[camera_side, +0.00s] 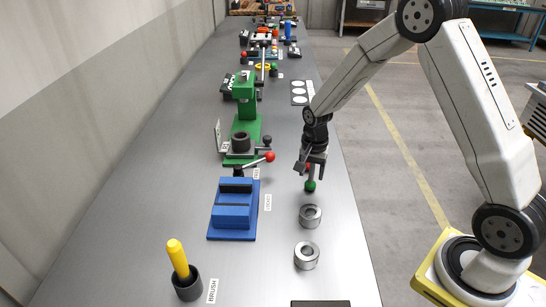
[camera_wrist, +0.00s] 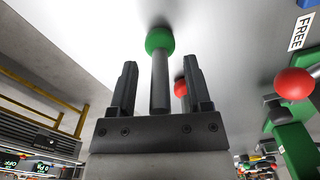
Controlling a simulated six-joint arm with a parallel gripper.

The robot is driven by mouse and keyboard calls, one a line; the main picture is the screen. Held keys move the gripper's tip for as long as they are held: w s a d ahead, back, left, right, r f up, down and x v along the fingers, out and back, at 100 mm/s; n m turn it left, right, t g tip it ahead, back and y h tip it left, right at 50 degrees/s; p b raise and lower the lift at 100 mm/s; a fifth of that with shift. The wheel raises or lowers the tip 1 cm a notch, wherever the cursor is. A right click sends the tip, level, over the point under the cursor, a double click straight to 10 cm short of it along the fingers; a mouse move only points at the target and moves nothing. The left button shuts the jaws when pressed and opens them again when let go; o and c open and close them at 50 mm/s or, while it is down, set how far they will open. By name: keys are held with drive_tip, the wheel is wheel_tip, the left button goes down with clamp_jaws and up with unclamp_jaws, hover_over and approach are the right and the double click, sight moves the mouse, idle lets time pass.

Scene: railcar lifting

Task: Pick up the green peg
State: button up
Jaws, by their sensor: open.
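The green peg, a grey shaft with a round green knob, shows in the side view (camera_side: 310,186) just below my gripper (camera_side: 310,166). In the wrist view the green knob of the peg (camera_wrist: 159,40) lies beyond the fingertips, and its shaft runs back between the two fingers of my gripper (camera_wrist: 158,85). The fingers are open, with a visible gap on each side of the shaft. I cannot tell whether the peg stands or lies on the table. A red knob (camera_wrist: 181,88) is partly hidden behind the right finger.
Two metal rings (camera_side: 310,216) (camera_side: 306,256) sit on the grey table nearer the camera. A blue block fixture (camera_side: 233,222), a green stand (camera_side: 246,100) and a cup with a yellow handle (camera_side: 178,260) stand to the left. Bare table lies between them.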

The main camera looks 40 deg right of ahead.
clamp_jaws()
drive_tip(key=shift+r, duration=0.15)
drive_tip(key=shift+r, duration=0.45)
drive_tip(key=s+a+r, duration=0.2)
drive_tip(key=s+r, duration=0.9)
drive_tip(key=s, duration=0.3)
drive_tip(key=shift+r, duration=0.4)
idle(0.4)
